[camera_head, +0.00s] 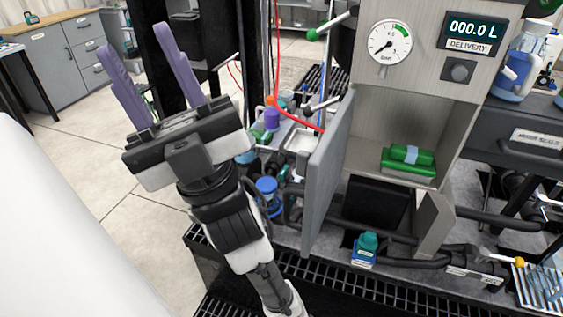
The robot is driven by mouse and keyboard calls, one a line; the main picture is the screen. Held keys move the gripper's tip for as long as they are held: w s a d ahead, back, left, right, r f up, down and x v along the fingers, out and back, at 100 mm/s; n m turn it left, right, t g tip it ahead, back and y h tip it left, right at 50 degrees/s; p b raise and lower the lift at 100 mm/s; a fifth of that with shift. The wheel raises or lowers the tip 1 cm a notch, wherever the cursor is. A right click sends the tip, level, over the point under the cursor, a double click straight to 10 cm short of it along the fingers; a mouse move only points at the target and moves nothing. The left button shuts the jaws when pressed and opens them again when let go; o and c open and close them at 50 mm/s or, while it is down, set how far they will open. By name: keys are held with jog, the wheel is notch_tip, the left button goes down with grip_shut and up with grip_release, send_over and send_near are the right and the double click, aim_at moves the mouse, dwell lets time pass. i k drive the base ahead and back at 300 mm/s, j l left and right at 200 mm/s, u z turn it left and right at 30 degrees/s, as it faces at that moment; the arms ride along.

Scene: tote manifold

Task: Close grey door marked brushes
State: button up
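A grey door (328,170) stands open at the left side of a grey cabinet (452,118), swung out towards me and seen nearly edge-on. No marking on it is readable from here. Inside the open compartment, green items (408,163) rest on a shelf, one with a pale blue band. My gripper (131,38) is raised at the upper left, over the floor and well to the left of the door. Its two purple fingers are spread apart with nothing between them.
A smaller grey panel (435,225) stands angled out below the compartment. A blue bottle with a green cap (365,250) stands in front of the cabinet. A red hose (287,115) and blue jar (268,190) lie left of the door. Open floor (110,160) lies left.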

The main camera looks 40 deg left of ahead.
aim_at(325, 165)
jog(key=j, duration=0.45)
jog(key=k+j+u, duration=0.1)
jog(key=j, duration=0.4)
jog(key=i+j+z, duration=0.45)
jog(key=j, duration=0.3)
jog(key=k+j+u, duration=0.2)
jog(key=k+u, duration=0.2)
jog(key=k+j+u, duration=0.4)
jog(key=k, duration=0.2)
